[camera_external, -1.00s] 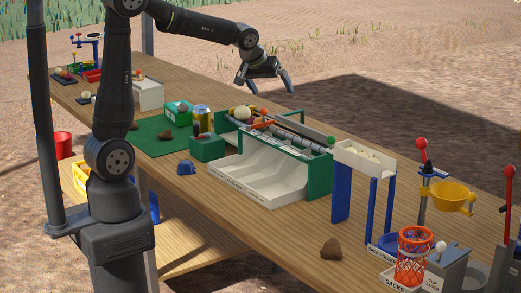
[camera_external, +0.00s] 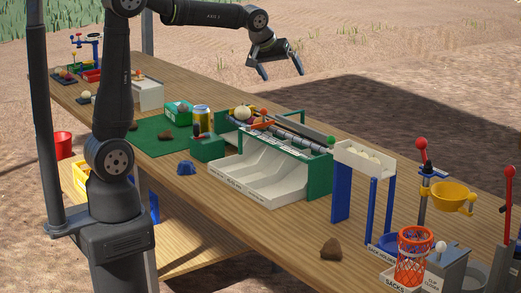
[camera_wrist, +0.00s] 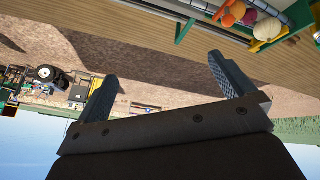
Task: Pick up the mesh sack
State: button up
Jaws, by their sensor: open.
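The orange-red mesh sack (camera_external: 415,256) stands upright in the white holder marked SACKS (camera_external: 388,280) at the near right end of the table. My gripper (camera_external: 281,75) is open and empty, raised above the far side of the table, well to the left of and far from the sack. In the wrist view my gripper's two fingers (camera_wrist: 160,78) are spread apart with nothing between them. The sack does not show in the wrist view.
A green-framed roller sorter (camera_external: 319,175) with white chutes stands mid-table. A white trough on blue legs (camera_external: 341,190), a yellow funnel (camera_external: 454,196) and a grey clip box (camera_external: 450,270) stand near the sack. A brown clod (camera_external: 331,248) lies left of it.

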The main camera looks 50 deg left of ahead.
jog(key=w+d+n+g+h, duration=0.1)
jog(key=w+d+n+h, duration=0.15)
jog(key=d, duration=1.15)
jog(key=n+g+h, duration=0.3)
jog(key=n+g, duration=0.2)
jog(key=n, duration=0.4)
send_over(414, 246)
jog(key=w+a, duration=0.2)
jog(key=a, duration=0.7)
notch_tip(414, 246, down, 10)
jog(key=shift+y, duration=0.25)
jog(key=shift+w+d+x, duration=0.1)
jog(key=shift+w+x, duration=0.05)
jog(key=shift+x, duration=4.1)
jog(key=shift+w+d+x, duration=0.15)
jog(key=shift+x, duration=4.05)
jog(key=shift+r, duration=0.1)
